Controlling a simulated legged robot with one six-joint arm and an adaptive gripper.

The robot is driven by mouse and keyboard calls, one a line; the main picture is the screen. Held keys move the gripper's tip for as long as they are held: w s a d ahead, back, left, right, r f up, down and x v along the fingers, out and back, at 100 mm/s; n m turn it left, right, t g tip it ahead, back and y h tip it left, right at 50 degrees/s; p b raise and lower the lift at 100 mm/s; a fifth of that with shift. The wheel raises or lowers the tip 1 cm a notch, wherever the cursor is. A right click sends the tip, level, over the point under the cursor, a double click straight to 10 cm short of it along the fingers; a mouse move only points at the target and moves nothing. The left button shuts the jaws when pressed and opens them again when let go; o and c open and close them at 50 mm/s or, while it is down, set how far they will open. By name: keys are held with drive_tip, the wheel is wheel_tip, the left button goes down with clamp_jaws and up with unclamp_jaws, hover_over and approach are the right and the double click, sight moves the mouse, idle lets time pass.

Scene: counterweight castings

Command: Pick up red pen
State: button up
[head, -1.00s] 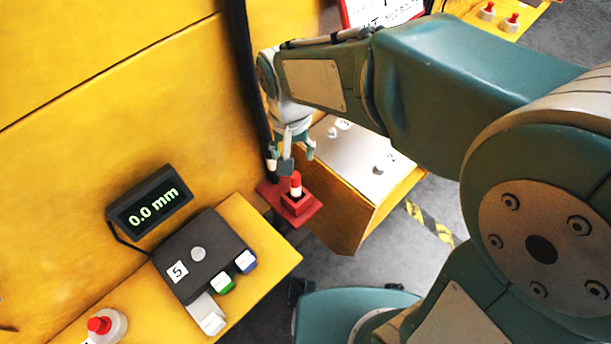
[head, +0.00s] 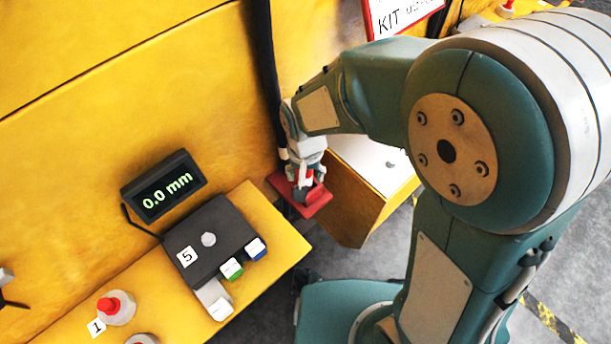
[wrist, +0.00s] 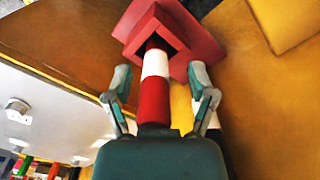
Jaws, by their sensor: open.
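The red pen (wrist: 153,108), with a white band, stands in a red square holder (wrist: 195,40) in the wrist view. In the head view a little of the pen (head: 306,181) shows at my gripper, above the red holder base (head: 321,202). My gripper (wrist: 158,76) is open, with one finger on each side of the pen in the wrist view. The fingers look apart from the pen. In the head view my gripper (head: 307,170) is over the holder and hides much of it and the pen.
A black box marked 5 (head: 206,240) with white, green and blue ends stands on the yellow ledge (head: 262,222). A display (head: 164,187) reads 0.0 mm. A red-topped knob (head: 115,305) is at lower left.

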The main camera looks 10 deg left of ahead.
drive_tip(key=shift+d, duration=0.25)
clamp_jaws()
drive_tip(key=shift+r, duration=0.1)
